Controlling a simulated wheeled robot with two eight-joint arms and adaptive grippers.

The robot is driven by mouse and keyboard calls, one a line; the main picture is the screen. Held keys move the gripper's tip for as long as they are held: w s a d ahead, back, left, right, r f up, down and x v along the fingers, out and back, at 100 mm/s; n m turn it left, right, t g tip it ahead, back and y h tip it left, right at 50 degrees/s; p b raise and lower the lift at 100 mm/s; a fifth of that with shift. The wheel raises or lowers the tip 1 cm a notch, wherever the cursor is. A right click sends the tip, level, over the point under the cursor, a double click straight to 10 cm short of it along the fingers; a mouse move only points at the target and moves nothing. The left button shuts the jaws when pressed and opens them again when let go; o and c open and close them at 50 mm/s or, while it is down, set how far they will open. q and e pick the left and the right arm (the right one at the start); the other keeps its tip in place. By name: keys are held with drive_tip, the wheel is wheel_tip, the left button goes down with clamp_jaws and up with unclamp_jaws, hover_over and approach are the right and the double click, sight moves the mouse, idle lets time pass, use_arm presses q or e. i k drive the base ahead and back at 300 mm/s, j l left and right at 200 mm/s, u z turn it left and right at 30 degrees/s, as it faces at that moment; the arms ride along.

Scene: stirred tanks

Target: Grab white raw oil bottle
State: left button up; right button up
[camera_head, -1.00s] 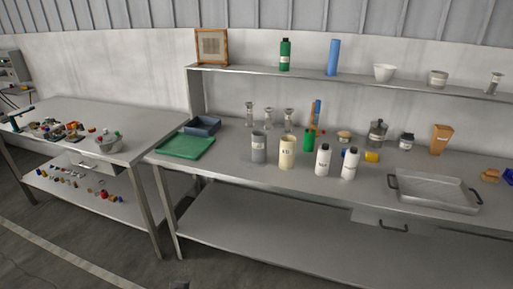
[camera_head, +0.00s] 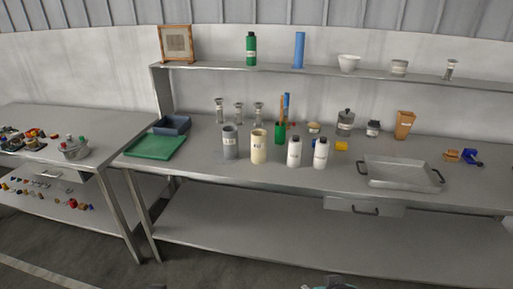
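Two white bottles with dark caps stand upright near the front of the grey workbench (camera_head: 235,180): a left white bottle (camera_head: 294,153) and a right white bottle (camera_head: 320,154). Their labels are too small to read, so I cannot tell which one holds raw oil. They stand close together with a narrow gap between them. Neither of my grippers is in view.
Left of the bottles stand a cream container (camera_head: 259,148) and a grey container (camera_head: 230,143). A green pen holder (camera_head: 280,133) is behind. A yellow object (camera_head: 341,146) and a metal tray (camera_head: 400,176) are at right. Bare bench lies in front.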

sight(295, 143)
drive_tip(key=i+l, duration=0.9)
drive_tip(key=j+u, duration=0.05)
